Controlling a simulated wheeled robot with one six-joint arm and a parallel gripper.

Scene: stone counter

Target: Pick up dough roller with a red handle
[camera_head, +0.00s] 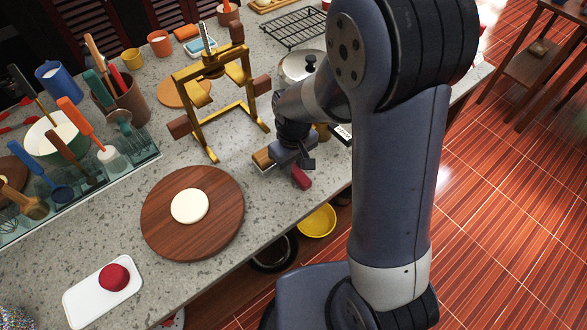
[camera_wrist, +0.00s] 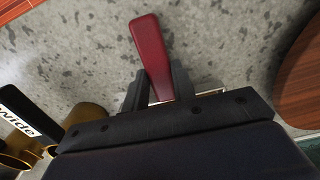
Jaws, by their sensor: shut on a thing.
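The dough roller's red handle (camera_head: 301,178) shows just below my gripper (camera_head: 296,163) near the counter's front edge. In the wrist view the red handle (camera_wrist: 150,50) sticks out between the two dark fingers of my gripper (camera_wrist: 160,88), which are shut on it. The rest of the roller is mostly hidden behind my gripper. Whether the handle touches the counter or is held just above it, I cannot tell.
A round wooden board (camera_head: 165,235) with pale dough (camera_head: 189,206) lies left of my gripper. A brass stand (camera_head: 207,105) is behind it. A lidded pot (camera_head: 300,68) stands at the back. A white tray (camera_head: 80,303) with a red lump (camera_head: 114,277) lies front left.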

